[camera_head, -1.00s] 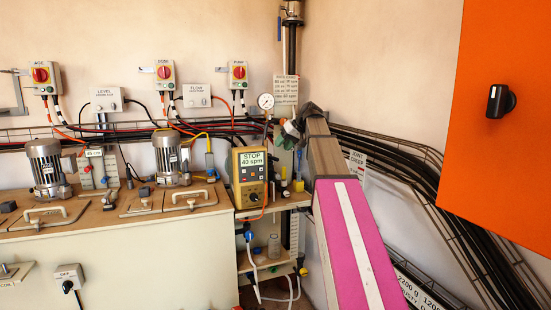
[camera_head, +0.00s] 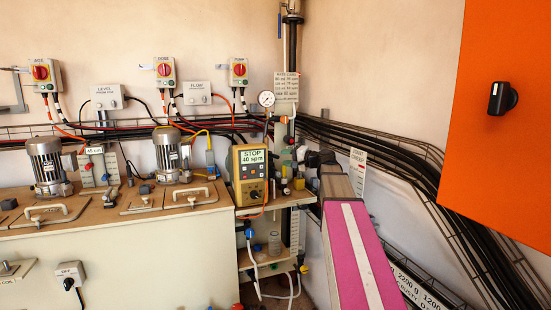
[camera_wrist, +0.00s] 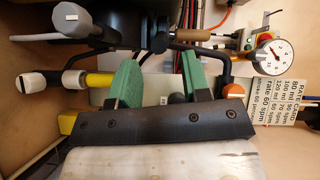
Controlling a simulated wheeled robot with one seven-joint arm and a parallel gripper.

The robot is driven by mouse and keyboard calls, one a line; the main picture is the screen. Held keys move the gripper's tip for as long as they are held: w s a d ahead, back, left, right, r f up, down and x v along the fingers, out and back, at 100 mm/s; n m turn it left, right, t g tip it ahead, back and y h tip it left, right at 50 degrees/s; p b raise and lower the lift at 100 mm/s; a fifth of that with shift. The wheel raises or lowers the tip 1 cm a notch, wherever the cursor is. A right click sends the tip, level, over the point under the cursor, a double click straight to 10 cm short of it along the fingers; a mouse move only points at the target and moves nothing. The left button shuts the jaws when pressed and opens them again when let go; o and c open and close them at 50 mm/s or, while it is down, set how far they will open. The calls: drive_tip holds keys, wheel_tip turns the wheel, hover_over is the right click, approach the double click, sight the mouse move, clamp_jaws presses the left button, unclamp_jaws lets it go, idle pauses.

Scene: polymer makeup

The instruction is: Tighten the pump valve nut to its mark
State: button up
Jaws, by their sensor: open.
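The yellow pump unit (camera_head: 250,175), its display reading "STOP 40 spm", stands at the right end of the bench in the head view. My gripper (camera_wrist: 162,72) shows in the wrist view with two green fingers apart and nothing clearly held between them. In the head view, my gripper (camera_head: 301,154) is just right of the pump unit, below the pressure gauge (camera_head: 266,99). The gauge also shows in the wrist view (camera_wrist: 275,54). A dark fitting and a brown pipe (camera_wrist: 190,35) lie beyond the fingers. I cannot clearly make out the valve nut or its mark.
In the wrist view, a pale-capped knob (camera_wrist: 70,18) and a yellow tube (camera_wrist: 98,80) lie left of the fingers. A rate card (camera_wrist: 279,98) is at the right. A cable tray (camera_head: 390,160) runs along the wall beside my arm. An orange panel (camera_head: 505,60) is at the right.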

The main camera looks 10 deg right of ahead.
sight(274, 155)
drive_tip(key=x, duration=0.5)
drive_tip(key=shift+w+a, duration=0.2)
clamp_jaws()
drive_tip(key=shift+s+a+m+t+h, duration=0.3)
drive_tip(key=shift+m+t+h, duration=0.1)
drive_tip(key=shift+t, duration=0.1)
drive_tip(key=shift+w+m+t+h, duration=0.1)
drive_tip(key=shift+m+t+h, duration=0.2)
unclamp_jaws()
